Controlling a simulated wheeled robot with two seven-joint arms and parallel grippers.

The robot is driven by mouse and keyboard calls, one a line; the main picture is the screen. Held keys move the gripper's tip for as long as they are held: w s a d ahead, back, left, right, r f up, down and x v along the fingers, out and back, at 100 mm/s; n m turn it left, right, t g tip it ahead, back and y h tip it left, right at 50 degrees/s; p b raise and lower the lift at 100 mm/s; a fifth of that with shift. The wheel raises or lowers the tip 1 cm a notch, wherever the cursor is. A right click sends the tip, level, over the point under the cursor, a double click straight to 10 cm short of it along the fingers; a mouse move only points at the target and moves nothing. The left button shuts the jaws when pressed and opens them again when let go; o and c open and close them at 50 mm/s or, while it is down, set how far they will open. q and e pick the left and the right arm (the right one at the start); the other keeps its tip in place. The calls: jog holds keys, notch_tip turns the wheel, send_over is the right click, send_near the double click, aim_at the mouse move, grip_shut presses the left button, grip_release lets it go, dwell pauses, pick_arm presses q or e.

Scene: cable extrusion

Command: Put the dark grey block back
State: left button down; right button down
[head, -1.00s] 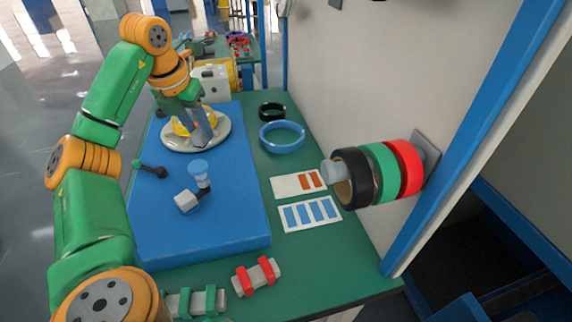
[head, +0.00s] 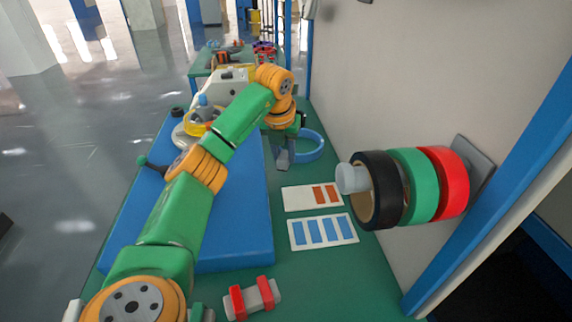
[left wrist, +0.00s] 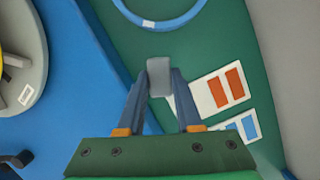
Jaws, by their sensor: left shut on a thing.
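My left gripper (head: 284,162) is over the green table strip, right of the blue mat (head: 250,225). In the left wrist view its fingers (left wrist: 158,85) are shut on a small grey block (left wrist: 159,76), which looks mid to light grey in this light. The block is near the white card with orange bars (left wrist: 219,90); I cannot tell its exact height above the table. In the head view the block is hard to tell from the fingertips. My right gripper is not in view.
A blue ring (head: 311,147) lies just behind the gripper. A card with blue bars (head: 324,231) lies in front. Black, green and red rolls (head: 418,187) stick out from the wall at right. A red-banded piece (head: 252,298) lies at the front. A round plate (left wrist: 28,55) is on the mat.

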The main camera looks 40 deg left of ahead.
aim_at(286, 166)
pick_arm(q)
jog(key=shift+w+d+f+b, duration=0.1)
jog(key=shift+f+b, duration=0.05)
jog(key=shift+f, duration=0.75)
jog(key=shift+w+d+f+b, duration=0.1)
jog(key=shift+f+b, duration=0.05)
jog(key=shift+f, duration=0.75)
jog(key=shift+f, duration=0.1)
jog(key=c, duration=0.6)
grip_release()
jog(key=p+v, duration=0.3)
jog(key=v, duration=0.9)
